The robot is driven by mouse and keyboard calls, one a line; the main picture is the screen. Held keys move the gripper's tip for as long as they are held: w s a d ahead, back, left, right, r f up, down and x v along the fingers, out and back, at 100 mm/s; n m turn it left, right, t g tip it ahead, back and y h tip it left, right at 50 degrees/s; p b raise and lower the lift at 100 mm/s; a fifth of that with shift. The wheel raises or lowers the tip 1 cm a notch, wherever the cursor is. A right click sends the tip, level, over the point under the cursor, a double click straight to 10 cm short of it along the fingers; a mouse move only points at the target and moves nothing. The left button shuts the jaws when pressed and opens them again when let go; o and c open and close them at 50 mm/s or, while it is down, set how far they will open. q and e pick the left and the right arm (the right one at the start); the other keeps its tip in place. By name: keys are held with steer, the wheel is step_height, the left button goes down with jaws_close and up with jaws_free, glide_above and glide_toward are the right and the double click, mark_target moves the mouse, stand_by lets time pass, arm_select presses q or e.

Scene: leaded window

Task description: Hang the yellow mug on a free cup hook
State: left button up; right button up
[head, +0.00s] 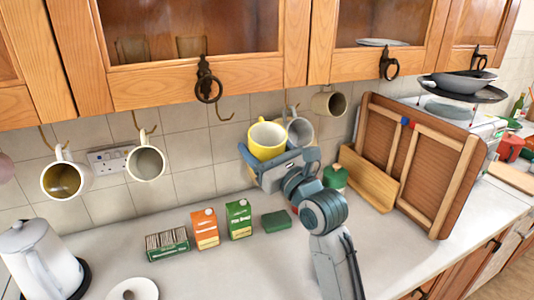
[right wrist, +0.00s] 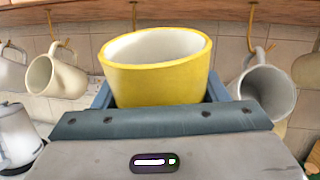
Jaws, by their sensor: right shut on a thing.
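The yellow mug (head: 266,141), white inside, is in my right gripper (head: 277,165), below the wall cupboards and in front of the tiles. It also fills the middle of the right wrist view (right wrist: 155,84), mouth upward and handle hidden. My right gripper is shut on it. A bare brass cup hook (head: 223,113) hangs under the cupboard, left of the yellow mug and apart from it. It seems to show behind the mug in the right wrist view (right wrist: 134,14). My left gripper is not in view.
A white mug (head: 146,163) and another mug (head: 66,180) hang on hooks at left. A grey mug (head: 299,131) hangs close behind the yellow one, with a beige mug (head: 328,102) further right. Cartons (head: 239,219), a kettle (head: 38,255) and a wooden panel (head: 418,165) stand on the counter.

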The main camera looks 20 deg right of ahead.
steer(key=shift+w+r+b, duration=0.1)
steer(key=shift+w+b, duration=0.25)
steer(key=shift+w, duration=0.35)
steer(key=w+a+b, duration=0.3)
steer(key=w+a, duration=0.2)
steer(key=a, duration=0.1)
steer(key=shift+w+a+f, duration=0.2)
steer(key=shift+f, duration=0.1)
stand_by(0.8)
stand_by(0.6)
steer(key=o, duration=1.3)
steer(key=shift+c, duration=0.2)
steer(key=shift+f, duration=0.1)
steer(key=shift+s, duration=0.1)
